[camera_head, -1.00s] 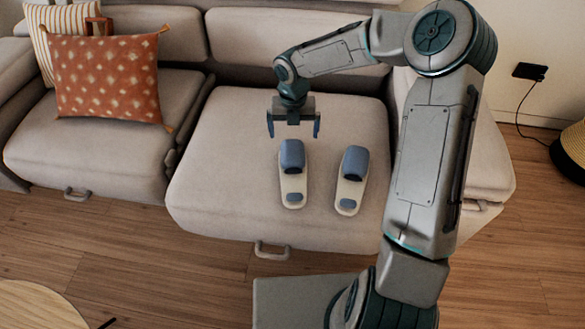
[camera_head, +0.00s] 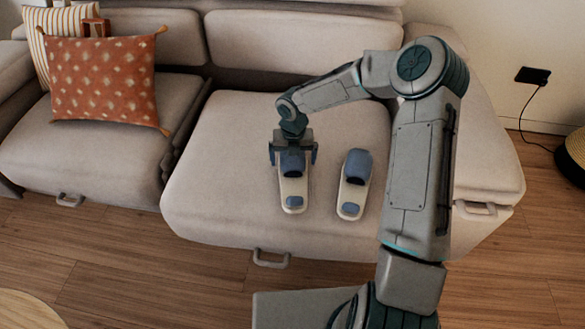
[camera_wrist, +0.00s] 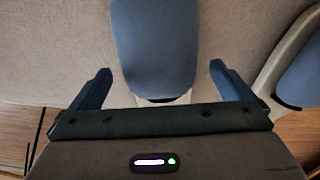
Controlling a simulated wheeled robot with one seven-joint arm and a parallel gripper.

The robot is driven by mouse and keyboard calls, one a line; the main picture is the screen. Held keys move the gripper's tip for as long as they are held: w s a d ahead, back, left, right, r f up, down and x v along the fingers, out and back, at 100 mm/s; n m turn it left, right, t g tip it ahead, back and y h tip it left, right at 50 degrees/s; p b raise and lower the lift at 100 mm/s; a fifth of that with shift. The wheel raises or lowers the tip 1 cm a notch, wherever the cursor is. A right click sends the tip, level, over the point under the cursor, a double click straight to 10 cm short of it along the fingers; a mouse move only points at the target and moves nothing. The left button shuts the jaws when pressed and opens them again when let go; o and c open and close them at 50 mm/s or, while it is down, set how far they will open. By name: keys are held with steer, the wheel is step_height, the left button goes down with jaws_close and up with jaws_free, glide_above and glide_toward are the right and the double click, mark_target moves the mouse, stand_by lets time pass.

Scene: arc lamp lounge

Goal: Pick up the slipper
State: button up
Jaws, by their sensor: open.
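Two slippers with blue uppers and pale soles lie side by side on the right sofa seat. The left slipper (camera_head: 292,190) is under my gripper (camera_head: 293,160), whose fingers hang on either side of its blue upper. The right slipper (camera_head: 354,185) lies apart, a short way to the right. In the wrist view, the left slipper's blue upper (camera_wrist: 154,45) sits between the two spread fingers of my gripper (camera_wrist: 158,85), with space on both sides. The right slipper (camera_wrist: 295,75) shows at the right edge. My gripper is open and holds nothing.
The grey sofa (camera_head: 225,190) fills the middle, with free seat room left of the slippers. An orange cushion (camera_head: 105,80) and a striped cushion (camera_head: 60,45) lean on the left seat. Wooden floor (camera_head: 130,255) lies in front. A woven round object (camera_head: 575,150) stands at the far right.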

step_height(320, 180, down, 2)
steer(key=shift+r, duration=0.1)
steer(key=c, duration=0.9)
steer(key=shift+r, duration=0.1)
